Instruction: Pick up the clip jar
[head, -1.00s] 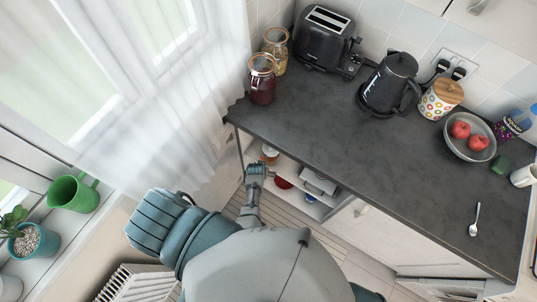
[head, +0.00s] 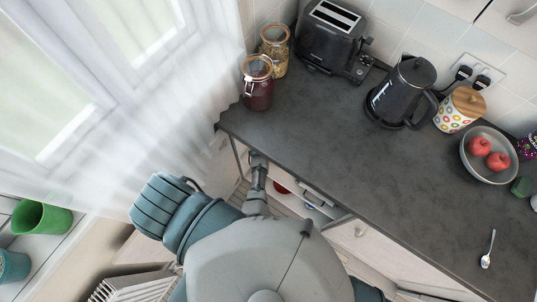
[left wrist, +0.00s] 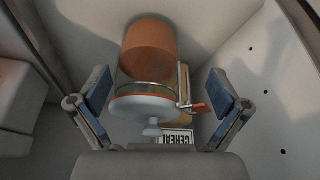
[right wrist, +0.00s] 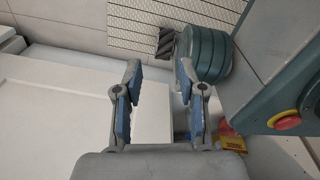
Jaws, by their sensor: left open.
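A clip jar (left wrist: 148,50) with orange-brown contents, a pale lid and a wire clip with an orange tab lies in the left wrist view, inside a pale cabinet. My left gripper (left wrist: 158,90) is open, its two fingers on either side of the jar's lid end, with gaps visible. In the head view my left arm reaches below the counter edge, and its fingers are hidden there. My right gripper (right wrist: 160,95) is open and empty in the right wrist view. Two more clip jars, one dark red (head: 257,92) and one with pale contents (head: 274,50), stand on the counter.
The cabinet walls (left wrist: 262,75) are close around. The dark counter (head: 330,130) overhangs my left arm; a toaster (head: 333,40), kettle (head: 402,90) and fruit bowl (head: 488,155) stand on it.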

